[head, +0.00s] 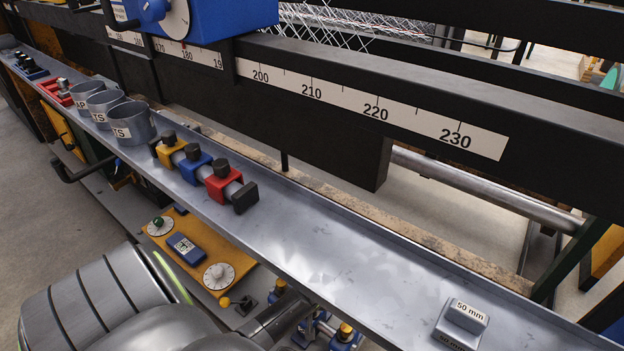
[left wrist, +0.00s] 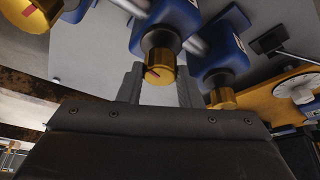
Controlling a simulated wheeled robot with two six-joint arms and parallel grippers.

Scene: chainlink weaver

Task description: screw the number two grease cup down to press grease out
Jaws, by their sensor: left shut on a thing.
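Several brass grease cups on blue bodies show in the left wrist view. Another grease cup (left wrist: 30,12) is at the upper left, and a third cup (left wrist: 222,98) is at the right. I cannot read their numbers. In the head view, cups (head: 346,329) show low down, partly hidden by my left arm. My right gripper is not in view.
A long metal tray (head: 320,240) runs above the cups, with grey bins (head: 133,124), coloured blocks (head: 222,182) and a 50 mm block (head: 465,318) on it. A yellow panel with dials (head: 219,275) is beside my arm. A black scaled beam (head: 400,95) lies behind.

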